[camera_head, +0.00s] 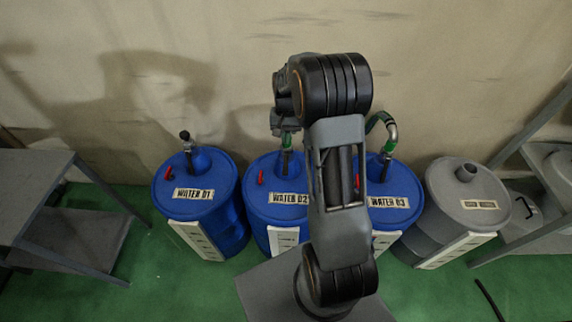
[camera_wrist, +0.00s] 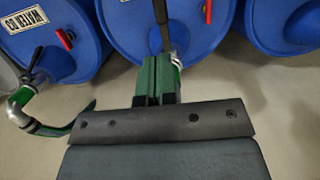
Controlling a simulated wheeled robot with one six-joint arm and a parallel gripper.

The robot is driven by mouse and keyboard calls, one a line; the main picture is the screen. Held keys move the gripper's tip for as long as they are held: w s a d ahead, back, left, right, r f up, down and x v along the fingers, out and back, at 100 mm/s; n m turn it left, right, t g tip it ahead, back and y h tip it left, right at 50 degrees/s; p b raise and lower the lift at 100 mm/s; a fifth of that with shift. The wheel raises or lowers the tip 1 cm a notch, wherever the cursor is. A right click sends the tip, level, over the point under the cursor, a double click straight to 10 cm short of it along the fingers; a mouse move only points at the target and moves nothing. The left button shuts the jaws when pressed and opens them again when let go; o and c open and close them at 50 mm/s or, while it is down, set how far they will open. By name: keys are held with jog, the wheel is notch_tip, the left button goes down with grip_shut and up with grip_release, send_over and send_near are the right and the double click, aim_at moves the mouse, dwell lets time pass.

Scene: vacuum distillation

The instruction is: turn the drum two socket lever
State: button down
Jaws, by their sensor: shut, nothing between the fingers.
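The blue drum labelled WATER D2 (camera_head: 262,212) stands second from left in the head view; it fills the top middle of the wrist view (camera_wrist: 150,40). A red lever (camera_head: 261,177) sits on its top, and also shows in the wrist view (camera_wrist: 207,11). A metal socket fitting with a green band (camera_wrist: 176,60) stands at the drum, with a dark rod (camera_wrist: 162,22) beside it. My gripper (camera_wrist: 158,66) is shut and empty, its green fingers close beside the fitting. I cannot tell whether they touch it. My arm hides part of the drum in the head view.
Blue drums WATER D1 (camera_head: 195,215) and WATER D3 (camera_head: 400,215) stand on either side. A curved green-banded hose (camera_head: 388,130) rises from D3. A grey drum (camera_head: 467,195) stands further right. A grey table (camera_head: 40,190) is at left. The green floor in front is partly clear.

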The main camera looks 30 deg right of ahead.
aim_at(286, 169)
jog(key=f, duration=0.4)
jog(key=s+f, duration=0.1)
jog(key=f, duration=0.3)
jog(key=a+f, duration=0.1)
jog(key=f, duration=0.3)
jog(key=shift+s, duration=0.4)
